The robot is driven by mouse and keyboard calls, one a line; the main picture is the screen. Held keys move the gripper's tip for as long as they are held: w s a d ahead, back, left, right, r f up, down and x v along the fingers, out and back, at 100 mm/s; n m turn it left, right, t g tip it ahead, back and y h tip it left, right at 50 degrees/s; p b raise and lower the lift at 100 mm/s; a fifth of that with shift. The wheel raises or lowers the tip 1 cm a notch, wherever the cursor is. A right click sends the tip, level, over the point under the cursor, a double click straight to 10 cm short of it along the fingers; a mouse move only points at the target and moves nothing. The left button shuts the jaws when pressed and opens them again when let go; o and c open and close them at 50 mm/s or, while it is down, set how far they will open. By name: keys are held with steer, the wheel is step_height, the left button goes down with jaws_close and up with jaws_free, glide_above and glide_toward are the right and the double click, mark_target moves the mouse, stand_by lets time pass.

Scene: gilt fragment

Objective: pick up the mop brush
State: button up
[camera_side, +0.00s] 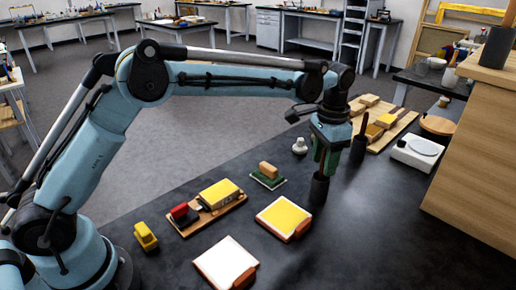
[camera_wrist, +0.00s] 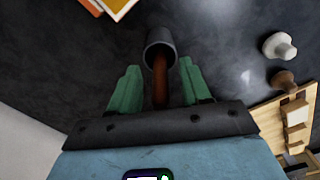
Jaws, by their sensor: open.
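The mop brush shows as a brown handle (camera_wrist: 160,82) in the wrist view. It stands in a dark round cup (camera_wrist: 158,36), and its lower end is hidden in there. My gripper (camera_wrist: 158,66) is open, with one green finger on each side of the handle and a gap on both sides. In the side view my gripper (camera_side: 323,163) points down just above the dark cup (camera_side: 319,190) on the black bench. The handle is hard to make out there between the fingers.
A second dark cup (camera_side: 358,149) with a brown stick stands close behind to the right. A yellow pad (camera_side: 284,217) lies in front. A white scale (camera_side: 417,153) stands at right.

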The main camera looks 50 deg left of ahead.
steer(key=shift+f, duration=0.55)
jaws_close()
steer(key=shift+r, duration=0.2)
